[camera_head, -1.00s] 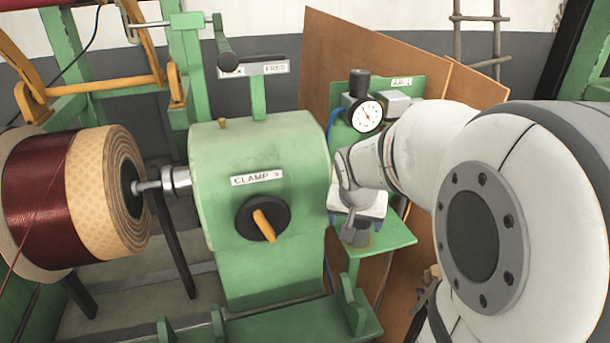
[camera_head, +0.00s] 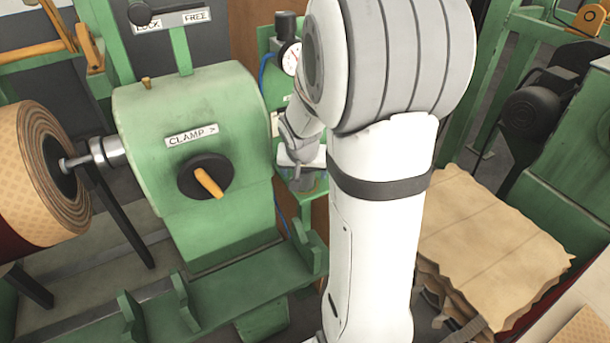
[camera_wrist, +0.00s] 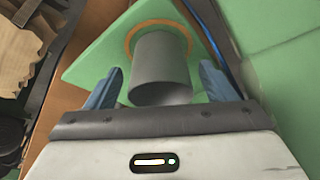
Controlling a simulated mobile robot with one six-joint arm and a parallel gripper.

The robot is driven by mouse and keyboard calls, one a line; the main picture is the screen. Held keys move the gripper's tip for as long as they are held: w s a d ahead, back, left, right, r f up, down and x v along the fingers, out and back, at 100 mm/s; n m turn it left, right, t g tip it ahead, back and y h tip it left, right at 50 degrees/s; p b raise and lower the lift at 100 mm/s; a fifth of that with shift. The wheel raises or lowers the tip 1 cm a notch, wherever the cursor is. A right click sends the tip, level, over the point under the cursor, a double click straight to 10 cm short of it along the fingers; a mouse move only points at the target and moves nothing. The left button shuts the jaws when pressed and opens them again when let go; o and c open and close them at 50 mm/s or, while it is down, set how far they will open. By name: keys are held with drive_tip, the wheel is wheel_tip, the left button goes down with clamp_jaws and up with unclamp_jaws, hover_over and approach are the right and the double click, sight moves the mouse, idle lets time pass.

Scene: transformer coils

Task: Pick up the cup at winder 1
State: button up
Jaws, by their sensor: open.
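The cup (camera_wrist: 160,62) is a plain grey cylinder in the wrist view. It stands on a green shelf (camera_wrist: 88,62) inside an orange ring (camera_wrist: 131,36). My gripper (camera_wrist: 160,88) is open, with one blue finger on each side of the cup. A gap shows between each finger and the cup. In the head view my gripper (camera_head: 300,170) is at the small shelf beside the green winder housing (camera_head: 190,130). My arm and gripper largely hide the cup there.
A pressure gauge (camera_head: 291,60) stands above the shelf. A wound coil (camera_head: 35,175) is at the left, and the clamp knob (camera_head: 206,177) faces the camera. Brown paper sheets (camera_head: 490,240) lie at the right. Green wall (camera_wrist: 275,70) is close on the wrist view's right.

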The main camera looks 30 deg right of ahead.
drive_tip(key=c, duration=1.1)
drive_tip(key=shift+o, duration=0.2)
